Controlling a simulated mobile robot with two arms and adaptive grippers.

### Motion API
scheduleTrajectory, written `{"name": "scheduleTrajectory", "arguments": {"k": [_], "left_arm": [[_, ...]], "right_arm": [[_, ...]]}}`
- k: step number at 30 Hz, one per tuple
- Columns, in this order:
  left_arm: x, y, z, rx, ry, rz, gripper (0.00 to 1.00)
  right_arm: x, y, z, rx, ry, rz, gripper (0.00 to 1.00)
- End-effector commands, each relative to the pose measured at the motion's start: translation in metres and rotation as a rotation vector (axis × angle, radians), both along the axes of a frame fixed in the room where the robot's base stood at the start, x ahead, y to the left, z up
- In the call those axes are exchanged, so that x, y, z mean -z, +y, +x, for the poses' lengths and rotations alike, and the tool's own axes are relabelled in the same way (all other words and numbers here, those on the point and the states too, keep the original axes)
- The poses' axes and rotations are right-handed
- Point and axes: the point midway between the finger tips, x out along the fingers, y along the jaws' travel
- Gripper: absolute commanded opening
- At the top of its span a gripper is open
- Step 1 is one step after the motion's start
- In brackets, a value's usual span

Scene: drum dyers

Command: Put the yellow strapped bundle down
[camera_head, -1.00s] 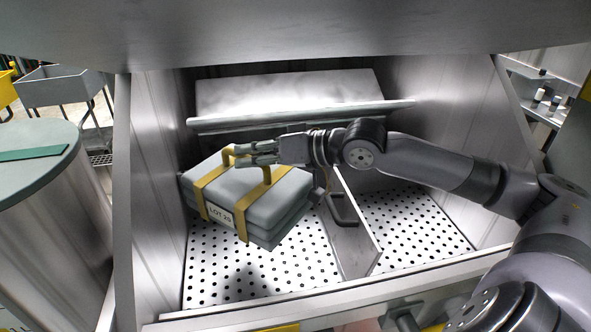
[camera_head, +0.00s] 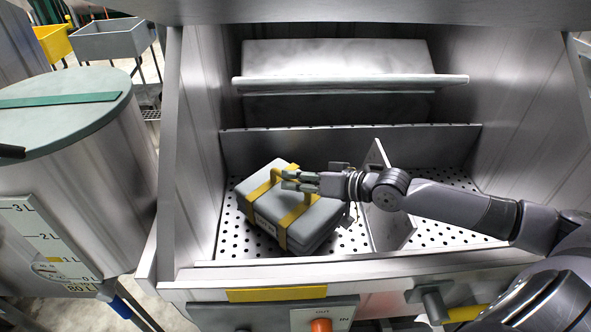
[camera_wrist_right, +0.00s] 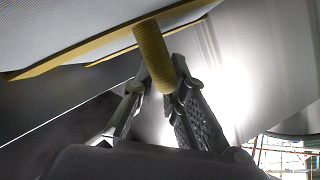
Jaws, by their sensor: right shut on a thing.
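The yellow strapped bundle (camera_head: 268,208) is a grey, layered block with two yellow straps, a yellow handle and a white label. It sits tilted in the picture, inside the left compartment of a metal bin, over the perforated floor (camera_head: 233,238). I cannot tell whether its underside touches the floor. My right gripper (camera_head: 291,181) is above it, shut on the yellow handle. The right wrist view shows the ribbed handle (camera_wrist_right: 155,58) between the fingers of my right gripper (camera_wrist_right: 158,88). My left gripper is not in view.
A metal divider (camera_head: 388,205) stands right of the bundle; the right compartment (camera_head: 450,235) looks empty. The bin's front edge (camera_head: 330,270) and a back ledge (camera_head: 350,82) bound the space. A lidded drum (camera_head: 75,170) stands at left.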

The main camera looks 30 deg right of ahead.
Motion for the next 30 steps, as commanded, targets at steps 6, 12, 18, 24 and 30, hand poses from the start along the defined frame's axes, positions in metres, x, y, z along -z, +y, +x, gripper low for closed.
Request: {"name": "scheduleTrajectory", "arguments": {"k": [6,12,18,24,30], "left_arm": [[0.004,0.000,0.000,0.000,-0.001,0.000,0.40],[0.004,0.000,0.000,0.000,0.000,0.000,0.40],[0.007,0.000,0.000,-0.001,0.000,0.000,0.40],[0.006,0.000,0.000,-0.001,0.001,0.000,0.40],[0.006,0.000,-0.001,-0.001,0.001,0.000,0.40]], "right_arm": [[0.020,0.000,0.002,0.001,-0.009,0.003,0.00],[0.020,0.000,0.002,0.001,-0.010,0.002,0.00],[0.024,0.000,0.002,0.001,-0.010,0.002,0.00],[0.027,0.000,0.000,0.000,0.001,-0.001,0.26],[0.027,0.000,0.000,0.000,0.001,-0.001,0.33]]}}
